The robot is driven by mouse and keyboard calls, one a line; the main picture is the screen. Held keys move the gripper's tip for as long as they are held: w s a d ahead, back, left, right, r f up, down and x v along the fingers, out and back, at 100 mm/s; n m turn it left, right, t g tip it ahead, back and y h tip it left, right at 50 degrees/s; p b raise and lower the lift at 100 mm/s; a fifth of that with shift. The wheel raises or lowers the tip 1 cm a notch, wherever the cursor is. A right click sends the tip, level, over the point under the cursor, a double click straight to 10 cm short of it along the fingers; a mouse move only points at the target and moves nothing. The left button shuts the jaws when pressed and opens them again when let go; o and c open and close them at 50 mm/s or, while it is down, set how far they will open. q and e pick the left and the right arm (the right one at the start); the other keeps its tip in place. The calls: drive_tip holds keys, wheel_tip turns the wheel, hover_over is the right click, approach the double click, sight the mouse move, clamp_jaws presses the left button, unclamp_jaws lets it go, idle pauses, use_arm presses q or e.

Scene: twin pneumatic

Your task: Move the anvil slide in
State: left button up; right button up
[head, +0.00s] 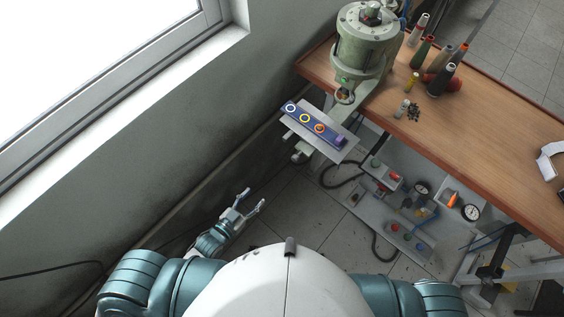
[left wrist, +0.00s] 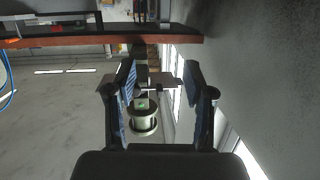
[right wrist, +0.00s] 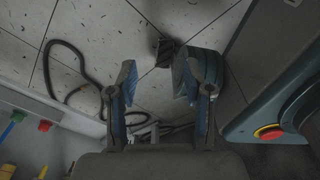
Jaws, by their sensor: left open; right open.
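A green pneumatic press (head: 366,45) stands at the left end of the wooden table. In front of it a pale metal plate (head: 343,149) carries a dark blue slide strip (head: 297,113) with white, yellow and orange rings and a purple block (head: 341,141) at its near end. My left gripper (head: 254,197) is open and empty, low and to the left of the plate, apart from it.
Several thread spools (head: 437,78) stand on the table (head: 490,125). A lower panel (head: 395,225) holds gauges (head: 470,212), buttons and hoses. The grey wall and window sill (head: 120,120) bound the left side. A red button (right wrist: 269,132) shows at right in the right wrist view.

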use_arm(q)
drive_tip(key=s+d+r+t+h, duration=0.1)
drive_tip(key=s+d+r+h, duration=0.2)
drive_tip(key=r, duration=0.8)
approach(294, 160)
drive_tip(key=shift+m, duration=0.3)
drive_tip(key=x, duration=1)
drive_tip(key=shift+f+p, duration=0.2)
drive_tip(key=shift+p, duration=0.2)
drive_tip(key=shift+w+d, duration=0.2)
drive_tip(key=shift+w, duration=0.1)
drive_tip(key=shift+d, duration=0.1)
use_arm(e)
drive_tip(key=shift+s+r, duration=0.15)
drive_tip(key=shift+s, duration=0.45)
use_arm(q)
drive_tip(key=shift+w, duration=0.1)
clamp_jaws()
use_arm(e)
drive_tip(key=shift+d, duration=0.15)
